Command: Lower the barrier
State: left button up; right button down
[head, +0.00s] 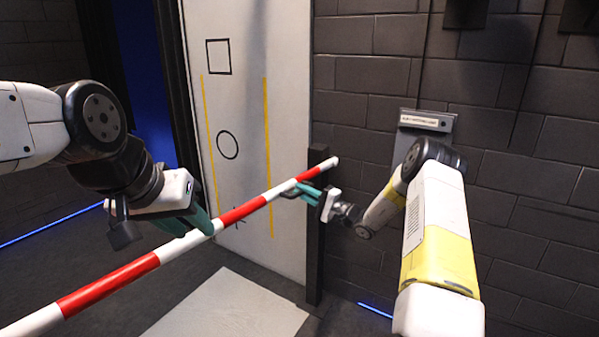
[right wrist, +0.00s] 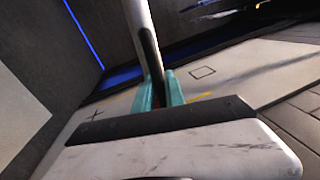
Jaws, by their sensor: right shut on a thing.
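The barrier is a red-and-white striped pole (head: 240,211) that slopes from the lower left up to the right in the head view. My right gripper (head: 303,190) is shut on the barrier near its upper right end. In the right wrist view, a white pole (right wrist: 138,18) with a dark strip rises from between the teal fingers (right wrist: 158,92). My left gripper (head: 194,229) is at a white band further down the barrier. Its teal fingers overlap the pole, and I cannot tell whether they are open or shut.
A dark post (head: 315,240) stands behind the barrier's upper end. A pale panel (head: 250,120) with a square, a circle and yellow lines stands behind. A grey labelled box (head: 427,122) is on the brick wall. A pale plate (head: 225,310) lies on the floor.

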jog(key=shift+n, duration=0.8)
jog(key=shift+s+f, duration=0.1)
jog(key=shift+f, duration=2.05)
jog(key=shift+f, duration=0.15)
jog(key=c, duration=1.5)
grip_release()
jog(key=shift+f, duration=0.1)
jog(key=shift+o, duration=0.5)
jog(key=shift+r, duration=0.2)
jog(key=v, duration=0.7)
jog(key=shift+d, duration=0.4)
jog(key=shift+s, duration=0.15)
